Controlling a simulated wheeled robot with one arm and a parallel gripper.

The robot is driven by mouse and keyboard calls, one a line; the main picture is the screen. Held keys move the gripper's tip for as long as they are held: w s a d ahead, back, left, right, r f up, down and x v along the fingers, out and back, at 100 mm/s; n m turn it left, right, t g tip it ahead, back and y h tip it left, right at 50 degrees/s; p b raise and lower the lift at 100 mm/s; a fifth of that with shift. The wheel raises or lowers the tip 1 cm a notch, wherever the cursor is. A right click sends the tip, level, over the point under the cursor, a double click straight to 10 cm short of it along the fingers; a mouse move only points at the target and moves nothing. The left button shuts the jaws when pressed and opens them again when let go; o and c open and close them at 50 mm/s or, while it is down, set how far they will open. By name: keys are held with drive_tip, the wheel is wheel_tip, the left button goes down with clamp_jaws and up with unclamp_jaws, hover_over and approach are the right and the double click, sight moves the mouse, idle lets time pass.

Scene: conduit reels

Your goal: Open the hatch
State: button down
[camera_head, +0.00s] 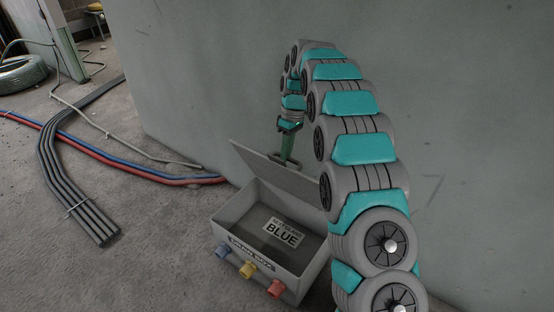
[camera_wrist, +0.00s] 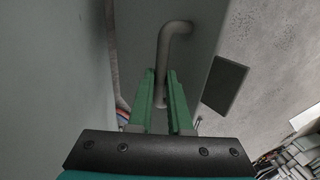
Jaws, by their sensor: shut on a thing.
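The hatch is the grey lid (camera_head: 265,167) of a box (camera_head: 250,225) on the floor by the wall. It stands raised and tilted back, so the inside of the box shows. My gripper (camera_head: 287,152) is at the lid's upper edge in the head view. In the wrist view my gripper (camera_wrist: 160,78) has its green fingers shut on a bent grey handle (camera_wrist: 177,32) on the lid. The box holds a label reading "BLUE" (camera_head: 283,233). Part of the box's right side is hidden by my arm.
Blue, yellow (camera_head: 247,270) and red fittings stick out of the box's front. Red and blue conduits (camera_head: 180,179) and a bundle of grey conduits (camera_head: 78,190) lie on the floor to the left. The wall (camera_head: 220,80) is close behind the lid.

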sight(302, 176)
drive_tip(key=shift+w+d+f, duration=0.1)
drive_tip(key=shift+w+d, duration=0.4)
drive_tip(key=shift+d, duration=0.1)
drive_tip(key=c, duration=0.8)
unclamp_jaws()
drive_tip(key=shift+c, duration=0.2)
drive_tip(key=shift+a, duration=0.1)
drive_tip(key=shift+r, duration=0.25)
drive_tip(key=shift+s+d+r+b, duration=0.25)
drive_tip(key=shift+s+r, duration=0.55)
drive_tip(key=shift+s, duration=1.85)
drive_tip(key=shift+s+d+r+b, duration=0.1)
drive_tip(key=shift+s+d+r, duration=0.45)
drive_tip(key=shift+s, duration=2.1)
drive_tip(key=shift+s+d+r+b, duration=0.15)
drive_tip(key=shift+s+r, duration=0.85)
drive_tip(key=shift+s, duration=1.65)
drive_tip(key=shift+c, duration=0.2)
